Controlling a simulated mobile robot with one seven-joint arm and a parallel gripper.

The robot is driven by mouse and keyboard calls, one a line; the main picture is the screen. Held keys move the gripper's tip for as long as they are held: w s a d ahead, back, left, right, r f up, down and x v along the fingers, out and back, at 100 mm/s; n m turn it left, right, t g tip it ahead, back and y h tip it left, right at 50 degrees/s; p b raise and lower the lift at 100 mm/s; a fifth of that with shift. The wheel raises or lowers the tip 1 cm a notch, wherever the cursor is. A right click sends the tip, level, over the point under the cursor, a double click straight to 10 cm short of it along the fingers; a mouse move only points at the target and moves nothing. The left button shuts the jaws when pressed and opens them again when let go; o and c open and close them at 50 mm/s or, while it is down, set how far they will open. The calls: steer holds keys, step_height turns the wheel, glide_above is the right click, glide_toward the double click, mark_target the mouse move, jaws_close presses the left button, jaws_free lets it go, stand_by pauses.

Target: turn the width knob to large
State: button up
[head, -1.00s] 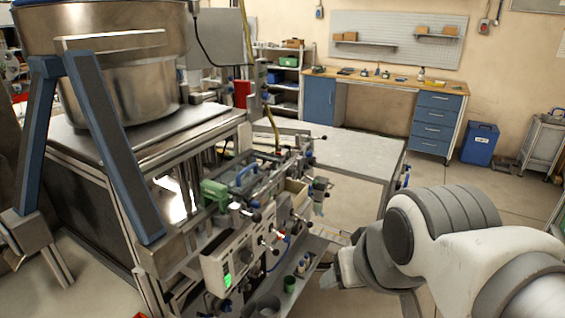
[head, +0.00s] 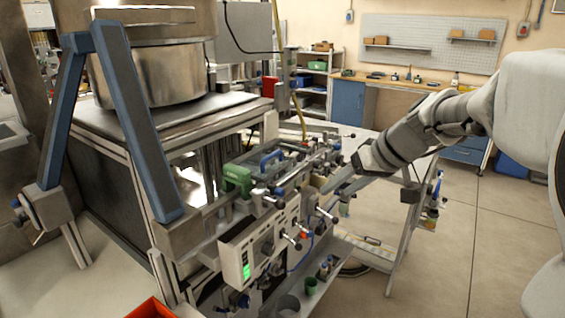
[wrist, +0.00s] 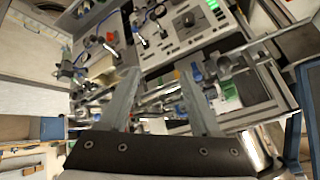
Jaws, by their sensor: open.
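The control panel (head: 240,262) with a lit green display is on the front of the machine.
Several ball-ended levers (head: 296,240) stick out near the panel. A green block (head: 238,178) and a blue handle (head: 270,160) sit on top of the machine. The floor at right is free.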

steer(key=w+d+f+n+y+b, duration=0.1)
steer(key=w+d+f+y+b, duration=0.1)
steer(key=w+f+y, duration=0.15)
steer(key=n+t+y+b, duration=0.4)
steer(key=t+y+b, duration=0.1)
steer(key=y+b, duration=0.1)
glide_toward(321, 165)
steer(key=shift+h, duration=0.25)
steer(key=x, duration=0.8)
steer(key=shift+w+a+r, duration=0.15)
steer(key=shift+a+r, duration=0.05)
steer(key=shift+a, duration=0.15)
jaws_close()
